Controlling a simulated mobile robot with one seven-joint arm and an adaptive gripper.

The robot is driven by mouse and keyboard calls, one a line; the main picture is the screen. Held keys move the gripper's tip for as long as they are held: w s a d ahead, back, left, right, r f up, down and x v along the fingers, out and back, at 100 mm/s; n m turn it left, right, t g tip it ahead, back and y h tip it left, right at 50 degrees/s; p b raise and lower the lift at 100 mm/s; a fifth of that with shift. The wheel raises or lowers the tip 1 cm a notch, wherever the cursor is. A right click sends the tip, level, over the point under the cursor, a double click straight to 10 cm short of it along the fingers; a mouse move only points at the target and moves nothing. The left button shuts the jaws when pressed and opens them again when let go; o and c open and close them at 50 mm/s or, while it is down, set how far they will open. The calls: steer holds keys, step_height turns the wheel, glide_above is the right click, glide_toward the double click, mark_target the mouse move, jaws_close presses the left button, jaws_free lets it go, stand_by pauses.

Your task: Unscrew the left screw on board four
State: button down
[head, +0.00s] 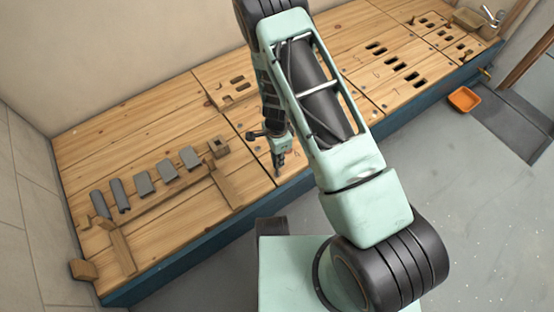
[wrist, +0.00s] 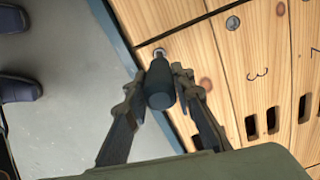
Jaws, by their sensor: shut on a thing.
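My gripper (head: 279,158) points down over the front edge of the wooden bench top. In the wrist view my gripper (wrist: 160,82) is shut on a dark cylindrical tool (wrist: 160,90). The tool's far end meets a small round grey metal piece (wrist: 159,53), near a corner of a wooden board (wrist: 182,58). I cannot tell whether this piece is the screw or the tool's tip, or whether they touch. A dark mark like a 4 (head: 297,153) shows just right of my gripper in the head view. The neighbouring board (wrist: 268,50) carries a 3 and a screw (wrist: 233,22).
Several grey blocks (head: 144,183) and wooden strips (head: 226,186) lie on the bench's left part. Boards with dark slots (head: 376,48) line the right. An orange tray (head: 464,99) is on the floor. Dark shoe-like shapes (wrist: 20,88) show at the wrist view's left.

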steer(key=n, duration=0.4)
steer(key=shift+r+m, duration=0.15)
steer(key=shift+m, duration=0.65)
step_height(320, 180, up, 8)
steer(key=p, duration=0.5)
steer(key=shift+p, duration=0.4)
steer(key=shift+d, duration=0.1)
